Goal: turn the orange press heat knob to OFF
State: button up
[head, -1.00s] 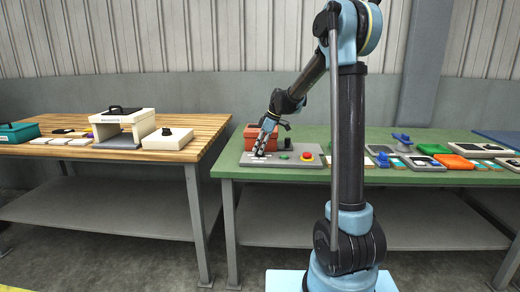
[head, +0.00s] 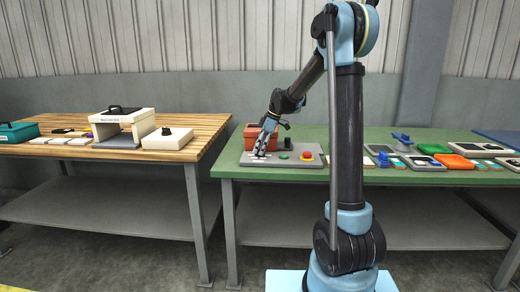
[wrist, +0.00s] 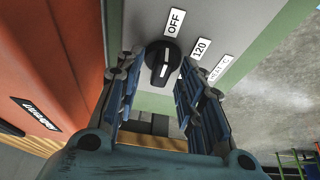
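The black heat knob (wrist: 162,63) with a white pointer line sits on the grey control panel (wrist: 150,15) in the wrist view. An OFF label (wrist: 175,23) is above it, and a 120 label (wrist: 199,48) is to its right. The line shows on the knob's lower part; which label it marks is unclear. My gripper (wrist: 158,72) is open, with one finger on each side of the knob and small gaps visible. In the head view my gripper (head: 262,147) is low over the panel's left end, hiding the knob.
The orange press (head: 252,133) stands behind the panel and fills the left of the wrist view (wrist: 45,70). A green button (head: 284,156) and red stop button (head: 307,156) are to the right on the panel. Several trays and parts lie further right on the green table (head: 290,178).

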jog(key=v, duration=1.2)
jog(key=s+d+f+m+h, duration=0.1)
jog(key=s+d+f+m, duration=0.2)
jog(key=s, duration=0.5)
jog(key=s+d+m+t, duration=0.1)
jog(key=s+d+m, duration=0.2)
jog(key=s+d, duration=0.3)
jog(key=s+d+f+m+h, duration=0.1)
jog(key=s+d+f+m, duration=0.15)
jog(key=s, duration=0.65)
jog(key=s+d+f+m, duration=0.2)
jog(key=s+f+m, duration=0.1)
jog(key=s, duration=0.3)
jog(key=s+d+f+m+h, duration=0.1)
jog(key=s+d+f+m, duration=0.2)
jog(key=s+f, duration=0.3)
jog(key=s+d+f+m+t+h, duration=0.1)
jog(key=s+d+f+m, duration=0.2)
jog(key=s+f, duration=0.2)
jog(key=shift+s, duration=0.5)
